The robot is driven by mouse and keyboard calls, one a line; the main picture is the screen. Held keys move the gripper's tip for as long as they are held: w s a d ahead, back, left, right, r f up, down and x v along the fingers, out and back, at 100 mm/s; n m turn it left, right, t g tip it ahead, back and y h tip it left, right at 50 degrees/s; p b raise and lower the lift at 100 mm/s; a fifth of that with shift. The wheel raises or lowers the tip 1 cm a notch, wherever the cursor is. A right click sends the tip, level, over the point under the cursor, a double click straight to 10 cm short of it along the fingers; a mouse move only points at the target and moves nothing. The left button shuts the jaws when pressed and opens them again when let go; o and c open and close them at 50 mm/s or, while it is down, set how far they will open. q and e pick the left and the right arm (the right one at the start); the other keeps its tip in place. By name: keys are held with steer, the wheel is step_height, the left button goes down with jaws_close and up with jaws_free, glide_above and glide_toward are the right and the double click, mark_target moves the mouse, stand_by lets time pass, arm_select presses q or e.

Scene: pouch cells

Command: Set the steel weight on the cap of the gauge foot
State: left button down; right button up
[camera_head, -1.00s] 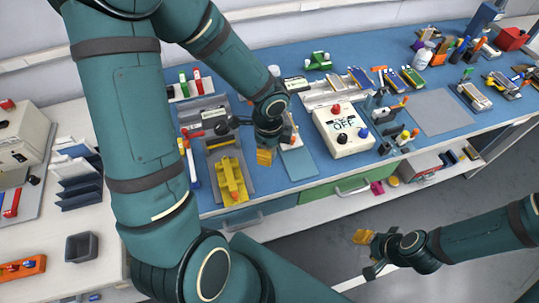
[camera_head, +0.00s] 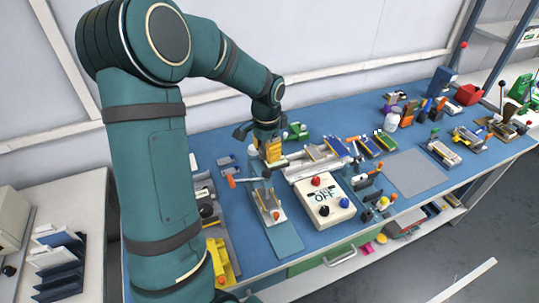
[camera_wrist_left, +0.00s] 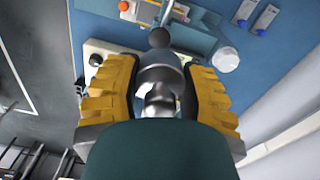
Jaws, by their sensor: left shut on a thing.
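My left gripper (camera_head: 269,156) has yellow fingers and is above the bench, over the back end of a small stand with an orange-tipped lever. In the left wrist view its fingers (camera_wrist_left: 164,95) are shut on the shiny steel weight (camera_wrist_left: 161,76), which sits between them. The weight is hard to make out in the head view. The stand (camera_head: 266,200), which looks like the gauge, has a pale plate low on it. A blue-grey bar (camera_wrist_left: 192,37) and a dark ball show just beyond the weight. I cannot tell whether weight and cap touch; the cap is not clear.
A white control box (camera_head: 323,203) reading OFF stands right of the stand. A light cylinder (camera_wrist_left: 226,59) stands close to the gripper. A blue pad (camera_head: 286,240) lies in front. A grey mat (camera_head: 417,173) at the right is bare.

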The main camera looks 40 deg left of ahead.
mark_target(267, 173)
arm_select(q)
steer(key=shift+f+b, duration=1.15)
steer(key=shift+f, duration=0.6)
steer(key=shift+f+b, duration=0.75)
steer(key=shift+f, duration=0.4)
steer(key=shift+f+b, duration=0.3)
steer(key=shift+f, duration=0.4)
steer(key=shift+c, duration=2.3)
jaws_free()
step_height(267, 173, up, 12)
steer(key=shift+r, duration=0.1)
